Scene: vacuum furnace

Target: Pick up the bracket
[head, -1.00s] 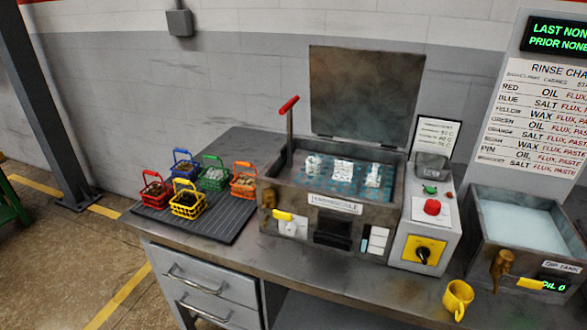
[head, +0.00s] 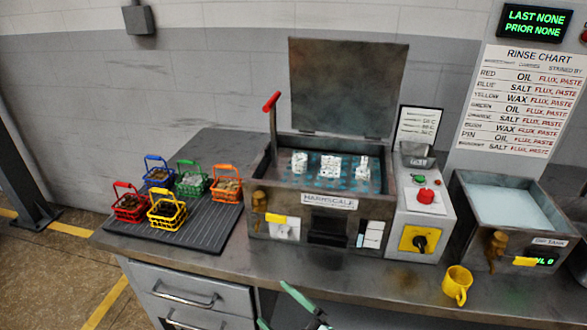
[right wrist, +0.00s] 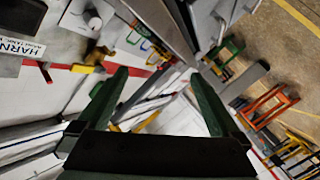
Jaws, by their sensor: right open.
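Three pale metallic pieces stand in the open grey machine (head: 330,225) in the head view: a left piece (head: 300,162), a middle piece (head: 331,167) and a right piece (head: 363,168). They rest on a blue perforated surface (head: 315,187). I cannot tell which one is the bracket. My right gripper (head: 274,304) shows at the bottom edge of the head view, in front of the bench and well short of the pieces. In the right wrist view its two dark green fingers (right wrist: 160,75) are spread and empty. My left gripper is not in view.
Several coloured wire baskets sit on a ribbed dark mat (head: 207,231) at left. The machine's raised lid (head: 347,85) and red-tipped lever (head: 271,103) stand up around its opening. A control box (head: 424,215), a yellow mug (head: 457,285) and a rinse tank (head: 505,207) are at right.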

